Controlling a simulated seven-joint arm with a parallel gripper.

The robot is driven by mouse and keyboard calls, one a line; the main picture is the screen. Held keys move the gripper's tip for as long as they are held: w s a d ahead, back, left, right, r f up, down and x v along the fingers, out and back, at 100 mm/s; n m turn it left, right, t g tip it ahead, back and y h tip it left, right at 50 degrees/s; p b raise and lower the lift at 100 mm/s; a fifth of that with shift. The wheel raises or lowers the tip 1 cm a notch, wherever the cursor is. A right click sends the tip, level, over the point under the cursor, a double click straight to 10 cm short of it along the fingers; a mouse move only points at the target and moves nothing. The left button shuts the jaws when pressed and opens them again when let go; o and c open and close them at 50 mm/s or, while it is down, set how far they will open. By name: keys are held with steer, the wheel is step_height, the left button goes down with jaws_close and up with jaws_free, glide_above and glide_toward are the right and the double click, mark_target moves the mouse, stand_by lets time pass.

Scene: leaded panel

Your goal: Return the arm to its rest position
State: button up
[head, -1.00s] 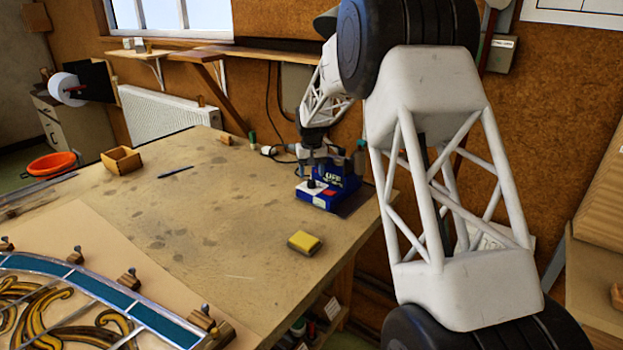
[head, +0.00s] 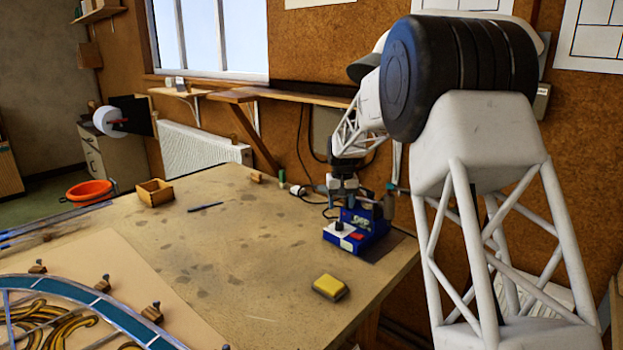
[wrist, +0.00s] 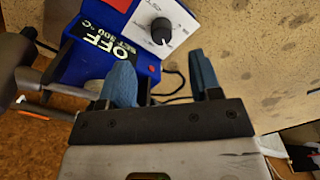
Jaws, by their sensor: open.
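My gripper (head: 343,192) hangs above the blue soldering station (head: 368,238) at the back right of the bench. In the wrist view its two blue fingers are spread apart with nothing between them (wrist: 163,78). The blue station (wrist: 72,62) lies beyond the fingers, with a display reading "OFF" and "SET 300 °C". Its black knob (wrist: 161,30) on a pale plate is clear of the fingers. My arm reaches in from the right of the head view.
A yellow sponge (head: 329,287) lies at the bench's right. A leaded panel (head: 60,325) lies front left, among small wooden blocks. A wooden box (head: 155,193) and a blue pen (head: 205,207) lie further back. A shelf (head: 285,94) runs along the back wall. The bench middle is clear.

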steer(key=s+d+r, duration=0.1)
steer(key=s+r, duration=0.3)
steer(key=s, duration=0.6)
steer(key=s+d+r+t, duration=0.1)
steer(key=s+r, duration=0.4)
steer(key=s, duration=0.6)
steer(key=s+r, duration=0.4)
steer(key=s, duration=0.6)
steer(key=s+f, duration=0.2)
steer(key=s, duration=1.3)
steer(key=s+d+f+t, duration=0.1)
steer(key=s+f, duration=0.2)
steer(key=s, duration=1.2)
steer(key=shift+d+m+t, duration=0.2)
steer(key=shift+m+t, duration=0.1)
